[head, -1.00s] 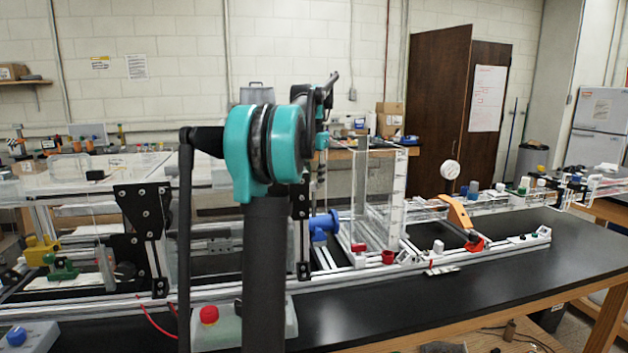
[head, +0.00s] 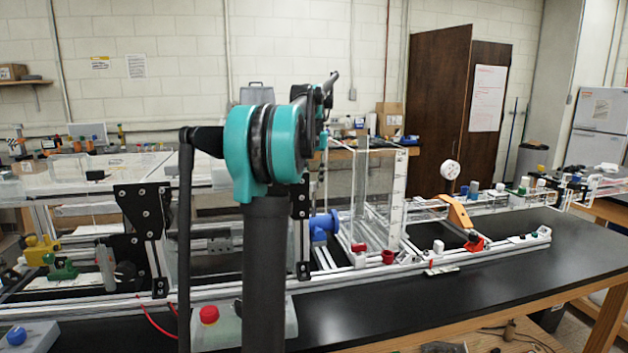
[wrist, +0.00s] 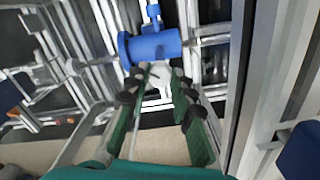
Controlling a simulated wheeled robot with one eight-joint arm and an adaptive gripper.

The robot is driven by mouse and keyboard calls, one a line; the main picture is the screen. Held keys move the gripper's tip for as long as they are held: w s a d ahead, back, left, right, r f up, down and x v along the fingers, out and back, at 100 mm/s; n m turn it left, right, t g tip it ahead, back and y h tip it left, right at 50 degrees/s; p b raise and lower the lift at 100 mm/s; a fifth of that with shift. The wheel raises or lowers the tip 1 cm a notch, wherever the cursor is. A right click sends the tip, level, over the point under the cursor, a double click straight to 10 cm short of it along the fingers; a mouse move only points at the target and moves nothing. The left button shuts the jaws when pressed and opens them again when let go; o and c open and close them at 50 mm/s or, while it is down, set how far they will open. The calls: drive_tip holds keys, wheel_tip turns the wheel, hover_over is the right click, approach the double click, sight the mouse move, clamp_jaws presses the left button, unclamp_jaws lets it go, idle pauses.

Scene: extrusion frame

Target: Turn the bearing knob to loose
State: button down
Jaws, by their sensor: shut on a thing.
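My gripper (wrist: 157,88) shows in the wrist view, with its two green, dark-tipped fingers on either side of a small white piece (wrist: 159,75), which I take to be the bearing knob. It is shut on this piece, whose edges are partly covered by the fingertips. The white piece sits just below a blue flanged fitting (wrist: 152,46). The blue fitting also shows in the head view (head: 322,226), just right of my arm. The fingers and the knob are hidden behind my arm in the head view. No loose or tight marking can be read.
Metal extrusion rails (wrist: 88,50) surround the fitting, and a wide upright profile (wrist: 240,80) stands close on the right. In the head view, a clear tank (head: 374,190) and a red knob (head: 388,257) stand to the right. The black benchtop (head: 400,300) in front is mostly clear.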

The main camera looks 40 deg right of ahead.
sight(314, 183)
drive_tip(key=n, duration=0.5)
drive_tip(key=shift+n, duration=0.3)
drive_tip(key=n, duration=0.5)
drive_tip(key=shift+n, duration=0.3)
drive_tip(key=c, duration=1.3)
unclamp_jaws()
wheel_tip(314, 183, up, 12)
